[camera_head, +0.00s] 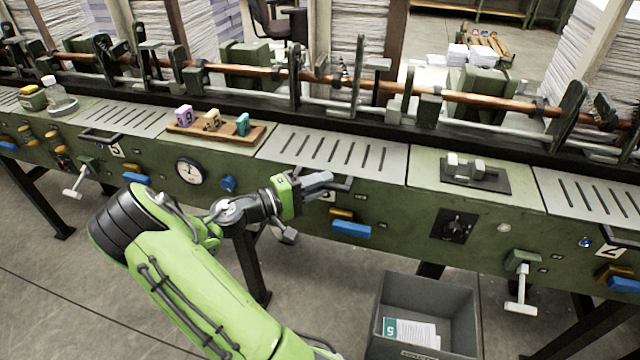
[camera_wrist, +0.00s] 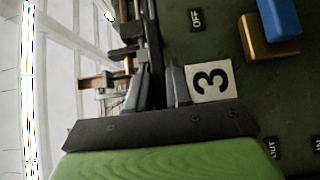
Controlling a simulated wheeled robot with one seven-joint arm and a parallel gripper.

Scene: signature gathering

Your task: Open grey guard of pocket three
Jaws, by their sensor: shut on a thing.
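The grey slotted guard (camera_head: 335,150) of pocket three lies flat on the green machine's top, level with the other slotted guards. Its dark bar handle (camera_head: 345,185) sticks out at the front edge. My gripper (camera_head: 322,182) is at this handle, shut on it near the handle's left part. In the wrist view the gripper's fingers (camera_wrist: 158,88) close around the dark handle (camera_wrist: 153,45). The white label with a black 3 (camera_wrist: 210,82) is right beside the fingers. The fingers hide part of the handle and most of the label in the head view.
A wooden tray (camera_head: 215,132) with numbered blocks stands left of the guard. A copper-coloured shaft (camera_head: 390,87) with levers runs behind. Below the handle are a brass part and blue pedal (camera_head: 350,230). A grey bin (camera_head: 425,290) stands on the floor in front.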

